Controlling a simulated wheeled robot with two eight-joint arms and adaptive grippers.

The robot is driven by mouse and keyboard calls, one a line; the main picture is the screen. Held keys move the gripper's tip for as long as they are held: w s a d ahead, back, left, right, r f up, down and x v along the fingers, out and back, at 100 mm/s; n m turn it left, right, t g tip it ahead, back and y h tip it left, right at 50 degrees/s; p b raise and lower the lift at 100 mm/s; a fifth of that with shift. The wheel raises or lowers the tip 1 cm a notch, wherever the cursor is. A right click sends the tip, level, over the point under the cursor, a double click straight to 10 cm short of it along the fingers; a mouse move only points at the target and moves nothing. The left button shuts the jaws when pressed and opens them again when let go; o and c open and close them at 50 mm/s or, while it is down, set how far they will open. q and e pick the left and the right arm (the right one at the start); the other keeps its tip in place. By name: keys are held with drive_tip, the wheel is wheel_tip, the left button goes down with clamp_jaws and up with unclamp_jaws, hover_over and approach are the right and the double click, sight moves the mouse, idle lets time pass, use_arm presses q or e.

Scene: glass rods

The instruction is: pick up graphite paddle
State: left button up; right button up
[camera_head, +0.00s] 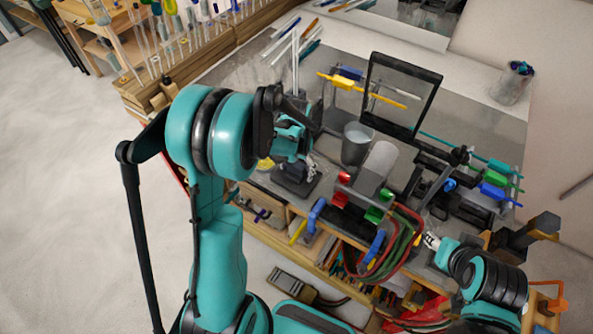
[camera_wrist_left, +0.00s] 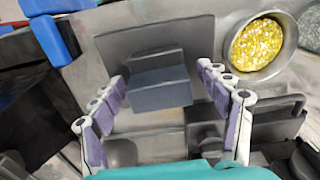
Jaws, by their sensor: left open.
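A dark grey block, which looks like the graphite paddle (camera_wrist_left: 160,88), lies between the spread fingers of my left gripper (camera_wrist_left: 165,98) in the left wrist view. A flat grey plate (camera_wrist_left: 190,36) shows behind it; I cannot tell whether the two are one piece. In the head view my left gripper (camera_head: 308,163) points down over a dark grey item (camera_head: 290,187) near the bench's front edge. Its fingers are open, with gaps to the block on both sides. My right gripper (camera_head: 431,241) is at the lower right, too small to judge its jaws.
A metal bowl (camera_wrist_left: 231,56) of yellow grains sits close to the right fingers. A grey cup (camera_head: 356,145), a grey cylinder (camera_head: 379,163) and a black-framed screen (camera_head: 400,95) stand on the bench. Hoses (camera_head: 405,240) hang in front.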

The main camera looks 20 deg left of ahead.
use_arm(q)
drive_tip(key=c, duration=1.4)
drive_tip(key=shift+r, duration=0.15)
